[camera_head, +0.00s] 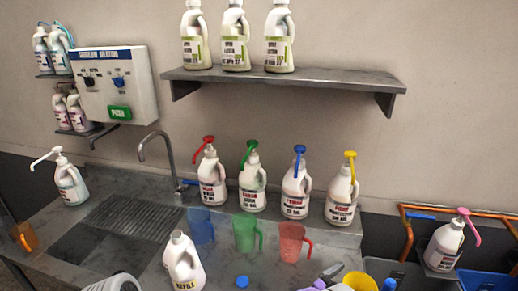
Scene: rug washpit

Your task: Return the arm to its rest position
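Neither of my grippers can be made out in the head view. A white and dark grey rounded shape shows at the bottom left edge, cut off by the frame; I cannot tell whether it is part of my arm. A white jug marked REFILL (183,264) stands on the grey counter (150,262), its neck open, with a blue cap (242,282) lying to its right. A blue cup (201,227), a green cup (244,233) and a red cup (290,243) stand in a row behind it.
Several white pump bottles (296,192) stand along the wall under a shelf (285,77) holding 3 bottles. A tap (157,142) rises behind the drain grate (133,216). A yellow container (360,282) and small items crowd the front. Another pump bottle (443,247) stands at right.

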